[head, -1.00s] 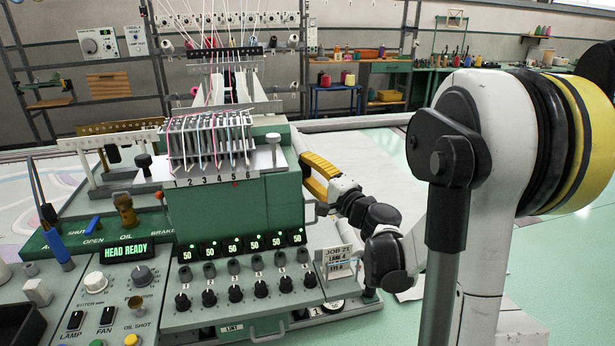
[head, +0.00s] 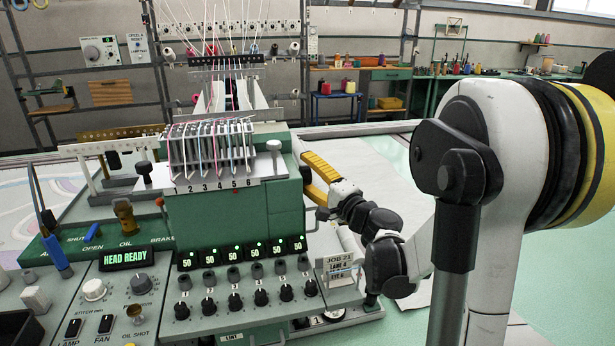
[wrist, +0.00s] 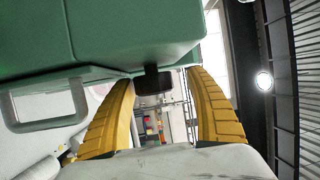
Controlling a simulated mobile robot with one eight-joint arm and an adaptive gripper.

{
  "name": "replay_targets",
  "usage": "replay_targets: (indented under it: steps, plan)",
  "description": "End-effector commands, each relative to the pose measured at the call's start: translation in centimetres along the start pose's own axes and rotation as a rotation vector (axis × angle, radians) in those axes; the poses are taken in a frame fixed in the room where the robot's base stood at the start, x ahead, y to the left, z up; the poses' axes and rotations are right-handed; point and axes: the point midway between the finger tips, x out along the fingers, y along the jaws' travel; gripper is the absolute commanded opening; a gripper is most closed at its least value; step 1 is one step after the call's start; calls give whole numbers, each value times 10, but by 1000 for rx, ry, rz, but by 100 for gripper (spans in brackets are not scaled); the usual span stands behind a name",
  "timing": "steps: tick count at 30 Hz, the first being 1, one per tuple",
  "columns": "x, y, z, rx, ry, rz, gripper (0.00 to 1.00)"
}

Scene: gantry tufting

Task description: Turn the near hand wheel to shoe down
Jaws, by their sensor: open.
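My gripper (head: 308,172) has its yellow fingers spread at the right side of the green machine head (head: 275,210). In the wrist view the open gripper (wrist: 158,78) has one finger on each side of a dark block-shaped part (wrist: 152,82) below the green housing (wrist: 135,35). I cannot tell whether this part is the near hand wheel, nor whether a finger touches it. No wheel shows clearly in the head view; the machine head may hide it.
The control panel (head: 125,285) stands at front left. A JOB 21 card (head: 338,265) is below my wrist. Thread rods (head: 212,145) top the head. Pale fabric (head: 375,165) lies behind my wrist.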

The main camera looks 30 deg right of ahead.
Motion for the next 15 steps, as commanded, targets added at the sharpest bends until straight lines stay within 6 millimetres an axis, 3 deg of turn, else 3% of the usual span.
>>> replay_targets:
  steps: [4, 6, 15]
  plan:
    - [2, -27, -1, 0, 0, 0, 66]
    - [4, -43, -2, 1, 0, -1, 76]
    - [9, -92, -6, -2, 4, -3, 77]
